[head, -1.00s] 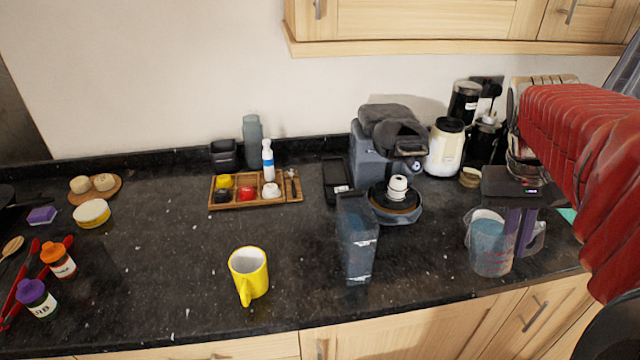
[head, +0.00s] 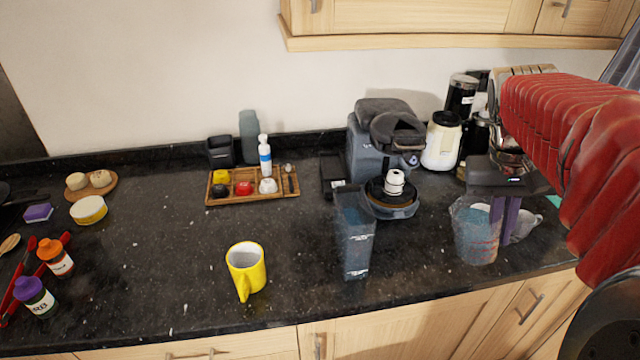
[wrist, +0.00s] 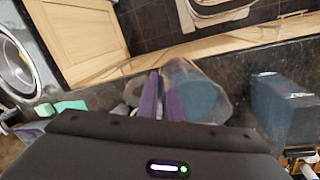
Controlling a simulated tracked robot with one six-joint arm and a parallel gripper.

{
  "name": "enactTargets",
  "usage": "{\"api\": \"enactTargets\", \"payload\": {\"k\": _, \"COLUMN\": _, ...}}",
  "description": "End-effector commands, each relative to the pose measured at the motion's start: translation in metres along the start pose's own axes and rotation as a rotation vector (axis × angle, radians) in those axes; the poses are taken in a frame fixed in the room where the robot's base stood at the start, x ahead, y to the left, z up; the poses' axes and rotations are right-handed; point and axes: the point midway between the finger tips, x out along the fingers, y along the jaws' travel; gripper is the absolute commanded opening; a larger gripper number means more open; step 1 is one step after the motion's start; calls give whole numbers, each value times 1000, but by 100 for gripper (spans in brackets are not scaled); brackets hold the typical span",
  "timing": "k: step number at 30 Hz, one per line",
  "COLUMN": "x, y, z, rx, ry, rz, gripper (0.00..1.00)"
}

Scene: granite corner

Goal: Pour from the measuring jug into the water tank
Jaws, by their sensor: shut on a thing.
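The measuring jug (head: 474,238) is clear with blue liquid in it. My gripper (head: 502,232) is shut on its right side with purple fingers. The jug looks close to upright; whether its base clears the counter is hard to tell. The water tank (head: 355,243), a tall clear bluish box, stands on the counter to the left of the jug, with a gap between them. In the wrist view, the jug (wrist: 197,92) is beside my fingers (wrist: 160,92), and the tank (wrist: 284,108) stands to its right.
A coffee machine (head: 380,140) stands behind the tank, with a round base and white piece (head: 394,183) in front of it. A yellow mug (head: 246,270) stands left of the tank. A wooden tray (head: 285,186) holds small items. Front counter between mug and tank is clear.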

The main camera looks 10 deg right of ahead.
Motion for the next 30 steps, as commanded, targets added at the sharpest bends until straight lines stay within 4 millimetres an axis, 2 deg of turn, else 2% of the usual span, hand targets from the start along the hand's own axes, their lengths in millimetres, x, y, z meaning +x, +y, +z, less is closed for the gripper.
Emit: {"api": "enactTargets", "payload": {"k": 30, "x": -4, "y": -19, "z": -10, "rx": -44, "ry": 12, "rz": 2, "gripper": 0}}
